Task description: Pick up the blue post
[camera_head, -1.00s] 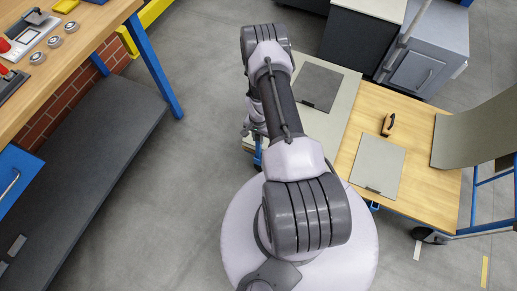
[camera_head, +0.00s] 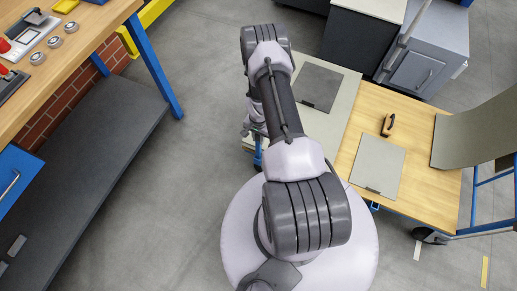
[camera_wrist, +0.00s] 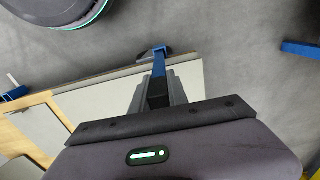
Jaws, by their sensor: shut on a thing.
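The fingers hide part of the post's lower end. In the head view the blue post (camera_head: 257,152) shows only as a small blue piece beside my arm. My gripper (camera_head: 250,124) is there too, partly hidden behind the arm.
A wooden cart top (camera_head: 408,190) with a grey sheet (camera_head: 375,166) and a brown-handled tool (camera_head: 388,124) stands to the right. A workbench (camera_head: 85,45) with a dark lower shelf (camera_head: 88,180) is on the left. Open floor (camera_head: 185,190) lies between.

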